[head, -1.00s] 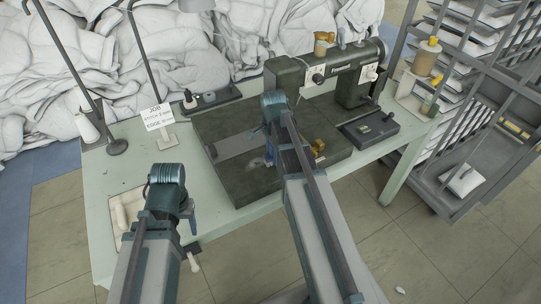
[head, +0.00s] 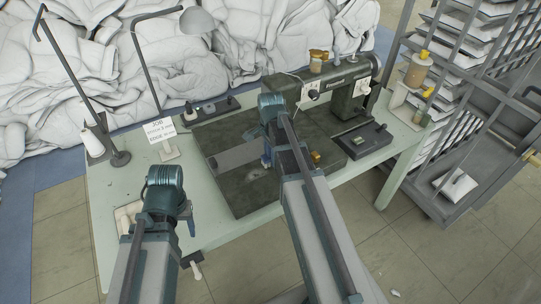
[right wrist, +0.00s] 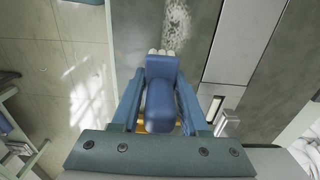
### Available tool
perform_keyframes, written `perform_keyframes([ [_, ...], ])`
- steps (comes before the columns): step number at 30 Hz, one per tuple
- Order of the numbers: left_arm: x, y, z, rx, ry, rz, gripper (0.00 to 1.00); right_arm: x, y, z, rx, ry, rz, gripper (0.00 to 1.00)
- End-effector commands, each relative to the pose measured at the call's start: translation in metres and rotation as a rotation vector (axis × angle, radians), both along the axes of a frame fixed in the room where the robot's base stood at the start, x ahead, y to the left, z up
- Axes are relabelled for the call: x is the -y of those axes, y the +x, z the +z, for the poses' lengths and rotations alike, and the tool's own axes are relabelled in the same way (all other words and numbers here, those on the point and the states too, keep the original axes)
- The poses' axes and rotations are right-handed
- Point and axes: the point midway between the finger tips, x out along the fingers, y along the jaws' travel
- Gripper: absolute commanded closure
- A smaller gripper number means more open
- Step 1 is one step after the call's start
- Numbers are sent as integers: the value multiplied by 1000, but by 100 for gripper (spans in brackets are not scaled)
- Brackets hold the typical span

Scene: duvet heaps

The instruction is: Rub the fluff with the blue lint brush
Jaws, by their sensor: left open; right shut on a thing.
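The blue lint brush (right wrist: 160,85) is held between the fingers of my right gripper (right wrist: 160,92), its pale end pointing up in the right wrist view. In the head view the brush (head: 267,155) shows as a blue sliver beside my right arm. The fluff (right wrist: 177,22) is a whitish speckled patch on the dark machine bed, just beyond the brush's pale end. It shows faintly in the head view (head: 256,173). I cannot tell whether the brush touches it. My left gripper (head: 190,226) is open over the table's front left, apart from the brush and fluff.
The sewing machine (head: 340,85) stands at the back of the pale green table (head: 115,215). A job sign (head: 160,130) and thread stand (head: 95,140) are at the left. A dark pedal-like box (head: 365,140) is at the right. White duvets (head: 60,80) heap behind.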

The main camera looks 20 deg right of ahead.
Motion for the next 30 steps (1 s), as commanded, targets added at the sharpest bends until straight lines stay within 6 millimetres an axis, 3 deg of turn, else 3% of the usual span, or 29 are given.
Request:
perform_keyframes([
  [8,0,0,3,0,0,0,41,0,0,3,0,0,0,100],
  [18,0,0,31,0,0,0,41,0,0,31,0,0,0,100],
  [30,0,0,29,0,0,0,41,0,0,29,0,0,0,100],
])
